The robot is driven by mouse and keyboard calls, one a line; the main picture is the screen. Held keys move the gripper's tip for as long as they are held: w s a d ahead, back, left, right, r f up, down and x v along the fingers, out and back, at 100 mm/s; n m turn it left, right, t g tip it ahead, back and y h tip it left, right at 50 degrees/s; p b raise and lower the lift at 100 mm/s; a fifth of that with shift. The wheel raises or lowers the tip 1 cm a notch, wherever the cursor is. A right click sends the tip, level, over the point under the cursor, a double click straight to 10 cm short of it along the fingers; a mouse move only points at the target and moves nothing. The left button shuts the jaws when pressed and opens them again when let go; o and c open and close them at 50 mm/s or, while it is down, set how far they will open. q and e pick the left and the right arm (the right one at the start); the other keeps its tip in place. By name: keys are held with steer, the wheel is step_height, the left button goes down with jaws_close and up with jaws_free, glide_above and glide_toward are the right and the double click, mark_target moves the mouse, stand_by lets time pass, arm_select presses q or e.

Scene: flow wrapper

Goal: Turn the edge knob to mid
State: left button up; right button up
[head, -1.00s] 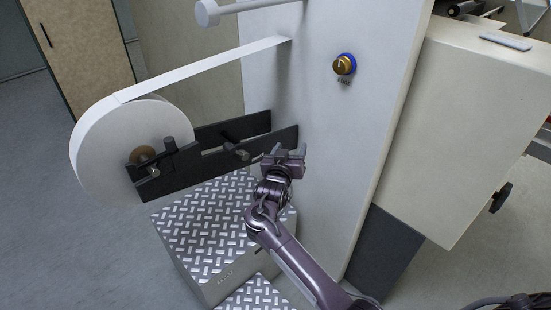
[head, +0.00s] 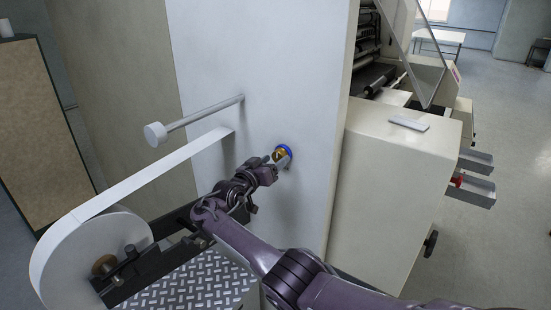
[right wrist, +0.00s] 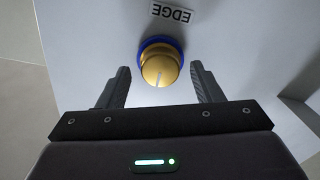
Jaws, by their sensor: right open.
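The edge knob is a gold knob (head: 279,155) with a blue ring, on the pale upright panel (head: 265,80) of the machine. My left gripper is not in view.
A white film roll (head: 75,262) with its strip (head: 155,172) running to the panel is at the lower left. A white roller bar (head: 195,122) sticks out from the panel left of the knob. A tread-plate step (head: 190,285) lies below. A cream cabinet (head: 390,190) stands right.

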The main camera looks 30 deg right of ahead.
steer(key=shift+x, duration=0.85)
steer(key=shift+c, duration=0.3)
steer(key=c, duration=0.9)
steer(key=shift+c, duration=0.2)
